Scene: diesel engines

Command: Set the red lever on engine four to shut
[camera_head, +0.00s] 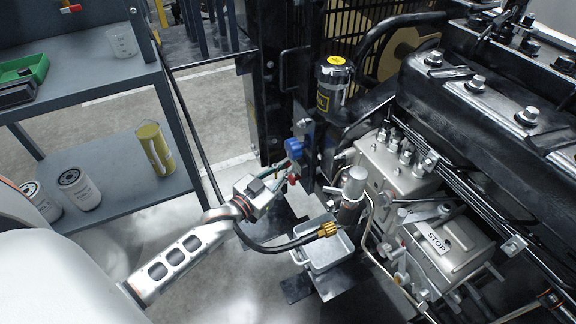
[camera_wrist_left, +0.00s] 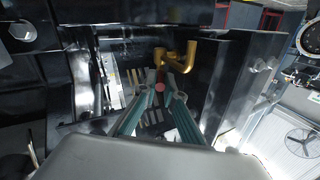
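A small red lever end (camera_head: 292,180) shows at the black engine frame, below a blue part (camera_head: 294,148). My left gripper (camera_head: 287,168) reaches it from the left, with its fingertips right beside the red end. In the left wrist view the red end (camera_wrist_left: 159,87) lies between the two teal fingertips (camera_wrist_left: 161,82), with little gap on either side. A brass valve fitting (camera_wrist_left: 175,62) stands just beyond them. Whether the fingertips touch or press the red end cannot be told. The lever's full length and setting are hidden. My right gripper is not in view.
A black hose with a brass end (camera_head: 327,230) and a grey metal tray (camera_head: 325,252) are below the gripper. The engine, with a STOP plate (camera_head: 437,243), fills the right. A grey shelf unit (camera_head: 110,203) with filters stands left. Bare floor shows between.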

